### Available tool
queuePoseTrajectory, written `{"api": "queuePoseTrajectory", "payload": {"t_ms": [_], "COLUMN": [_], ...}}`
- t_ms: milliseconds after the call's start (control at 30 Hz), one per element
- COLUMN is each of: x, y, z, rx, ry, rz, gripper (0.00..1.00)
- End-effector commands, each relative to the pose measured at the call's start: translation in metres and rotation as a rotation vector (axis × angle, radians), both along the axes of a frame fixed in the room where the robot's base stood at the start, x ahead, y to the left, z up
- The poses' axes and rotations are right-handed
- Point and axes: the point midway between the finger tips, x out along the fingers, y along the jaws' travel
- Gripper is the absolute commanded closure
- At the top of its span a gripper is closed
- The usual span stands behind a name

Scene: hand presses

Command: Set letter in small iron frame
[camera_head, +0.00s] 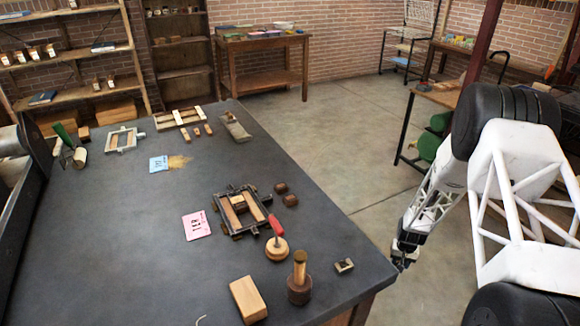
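A dark iron frame (222,213) lies on the dark tabletop, with wooden strips and a small wooden block (239,201) inside it. A paler metal frame (124,131) lies at the far left. I cannot tell for sure which is the small one. A small metallic piece with a dark hollow (344,265) lies near the right table edge; I cannot tell whether it is the letter. My gripper (402,262) hangs beyond the right table edge, away from the frames. Its fingers are too small and dark to tell open from shut, and I see nothing held.
A blue card (158,163) lies farther back. The table's middle is mostly clear.

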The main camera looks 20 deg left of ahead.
Motion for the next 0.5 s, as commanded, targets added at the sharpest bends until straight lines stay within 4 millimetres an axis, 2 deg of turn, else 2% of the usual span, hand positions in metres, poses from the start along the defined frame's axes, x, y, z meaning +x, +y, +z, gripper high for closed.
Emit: {"api": "queuePoseTrajectory", "payload": {"t_ms": [167, 267, 500], "x": [0.003, 0.007, 0.021], "y": [0.007, 0.016, 0.059], "z": [0.007, 0.018, 0.066], "rx": [0.000, 0.000, 0.000], "ry": [-0.001, -0.003, -0.005], "rz": [0.015, 0.037, 0.132], "gripper": [0.79, 0.79, 0.79]}}
